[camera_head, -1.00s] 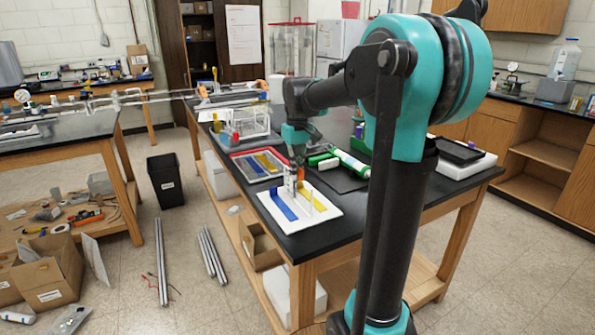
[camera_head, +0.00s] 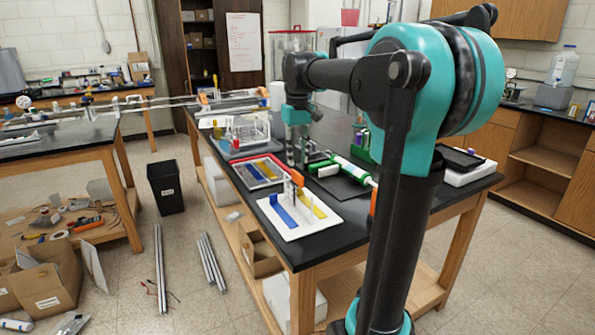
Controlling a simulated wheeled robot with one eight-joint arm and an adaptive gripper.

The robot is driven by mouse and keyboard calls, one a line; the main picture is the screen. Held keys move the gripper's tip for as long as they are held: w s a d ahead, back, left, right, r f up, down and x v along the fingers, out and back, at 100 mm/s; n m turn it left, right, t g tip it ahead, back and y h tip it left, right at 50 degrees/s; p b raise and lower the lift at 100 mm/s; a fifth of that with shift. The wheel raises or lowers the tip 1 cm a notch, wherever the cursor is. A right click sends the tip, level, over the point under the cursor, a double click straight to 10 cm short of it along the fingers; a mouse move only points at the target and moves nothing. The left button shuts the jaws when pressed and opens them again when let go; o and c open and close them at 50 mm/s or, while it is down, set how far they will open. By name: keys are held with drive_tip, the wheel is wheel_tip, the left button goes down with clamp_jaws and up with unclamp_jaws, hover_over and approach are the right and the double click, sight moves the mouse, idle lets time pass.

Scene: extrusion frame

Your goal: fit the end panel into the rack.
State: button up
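A white board (camera_head: 283,229) lies on the near end of the black bench. I cannot tell which piece is the end panel. A clear rack-like frame (camera_head: 248,130) stands on a grey base farther back, left of my gripper; whether it is the task's rack is unclear. My gripper (camera_head: 297,162) points down just behind the orange-topped piece. Its fingertips are too small to read, and a held object cannot be made out.
A red-rimmed tray (camera_head: 235,166) with blue and yellow strips lies behind the white board. A green and white tube (camera_head: 352,169) lies on a dark mat at right. A black flat item (camera_head: 459,153) rests on a white block. A black bin (camera_head: 166,184) stands on the floor.

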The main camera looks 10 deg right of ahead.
sight(296, 172)
drive_tip(key=shift+o, duration=0.6)
wheel_tip(296, 172, up, 4)
drive_tip(key=shift+r, duration=0.2)
wheel_tip(296, 172, down, 10)
drive_tip(key=shift+w+a+r, duration=0.15)
drive_tip(key=shift+f, duration=2.8)
drive_tip(key=shift+c, duration=0.3)
clamp_jaws()
